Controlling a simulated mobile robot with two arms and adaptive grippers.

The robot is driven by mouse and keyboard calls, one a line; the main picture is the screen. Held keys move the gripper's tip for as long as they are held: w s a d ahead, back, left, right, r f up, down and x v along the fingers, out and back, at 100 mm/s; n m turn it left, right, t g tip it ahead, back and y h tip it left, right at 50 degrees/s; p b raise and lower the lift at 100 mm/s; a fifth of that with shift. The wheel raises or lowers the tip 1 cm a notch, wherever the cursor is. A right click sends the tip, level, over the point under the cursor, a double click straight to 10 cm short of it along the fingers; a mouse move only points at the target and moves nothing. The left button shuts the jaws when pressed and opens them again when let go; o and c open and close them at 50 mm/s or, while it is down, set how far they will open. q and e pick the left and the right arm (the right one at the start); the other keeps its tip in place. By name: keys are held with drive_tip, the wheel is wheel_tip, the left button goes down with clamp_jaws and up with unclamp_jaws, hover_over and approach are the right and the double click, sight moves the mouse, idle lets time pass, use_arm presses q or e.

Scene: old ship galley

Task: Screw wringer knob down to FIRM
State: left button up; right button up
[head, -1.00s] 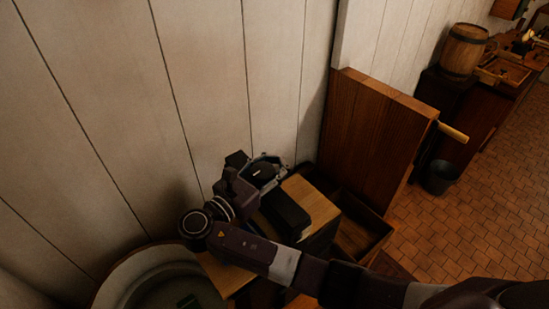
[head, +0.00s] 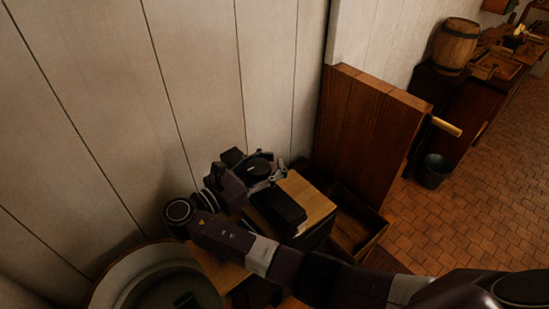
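My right arm comes in from the lower right and bends back at the wrist. My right gripper (head: 268,175) is at the wall end of a wooden-topped block with dark sides (head: 310,197). A dark round disc (head: 257,166) shows at its fingers. It may be the wringer knob, but I cannot tell it surely from gripper parts. I cannot tell whether the fingers are open or shut on it. No FIRM mark is readable. My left gripper is not in view.
A pale round tub (head: 118,282) stands at lower left. An open wooden box (head: 371,243) and a tall wooden panel (head: 366,130) stand right of the block. The plank wall is close behind. A bucket (head: 434,171), a barrel (head: 455,46) and open tiled floor (head: 480,200) lie to the right.

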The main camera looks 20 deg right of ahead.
drive_tip(key=o, duration=0.4)
drive_tip(key=shift+a+r, duration=0.1)
drive_tip(key=shift+r, duration=0.05)
drive_tip(key=shift+c, duration=0.2)
drive_tip(key=shift+r, duration=0.1)
drive_tip(key=shift+r, duration=0.4)
wheel_tip(320, 180, up, 9)
drive_tip(key=shift+o, duration=1.1)
